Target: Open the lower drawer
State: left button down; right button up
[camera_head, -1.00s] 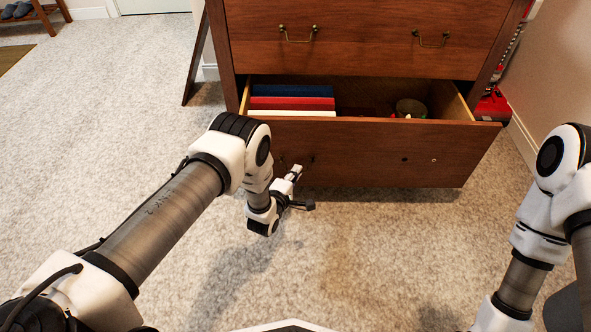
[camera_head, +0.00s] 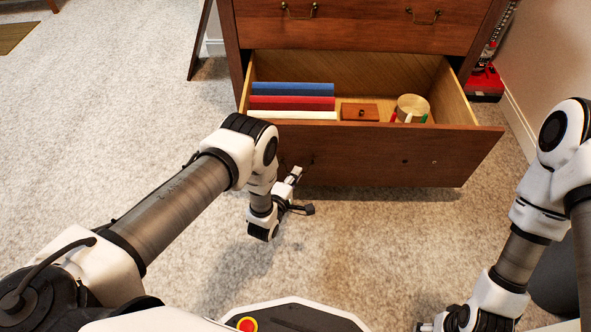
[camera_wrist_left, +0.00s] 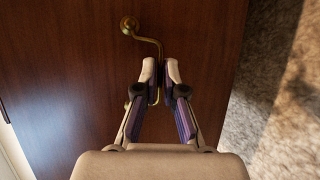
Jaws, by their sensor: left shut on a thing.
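The lower drawer (camera_head: 385,155) of the brown wooden hutch is pulled well out, and its inside shows in the head view. My left gripper (camera_wrist_left: 160,68) is shut on the brass drawer handle (camera_wrist_left: 150,41) at the drawer's left side. One finger is on each side of the handle's bar in the wrist view. The left gripper (camera_head: 291,186) also shows low in front of the drawer in the head view, where the handle is mostly hidden. My right gripper (camera_head: 428,326) is partly cut off at the bottom edge, and its jaws are unclear.
In the drawer lie blue, red and white books (camera_head: 292,103), a small wooden box (camera_head: 360,112) and a round container (camera_head: 411,107). The upper drawer (camera_head: 350,32) is shut. A red object (camera_head: 484,84) stands right of the hutch by the wall. Carpet (camera_head: 110,110) at left is clear.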

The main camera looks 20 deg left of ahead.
dwell(0.3)
pick_arm(q)
jog(key=c, duration=1.3)
grip_release()
jog(key=shift+s, duration=0.1)
jog(key=v, duration=1.2)
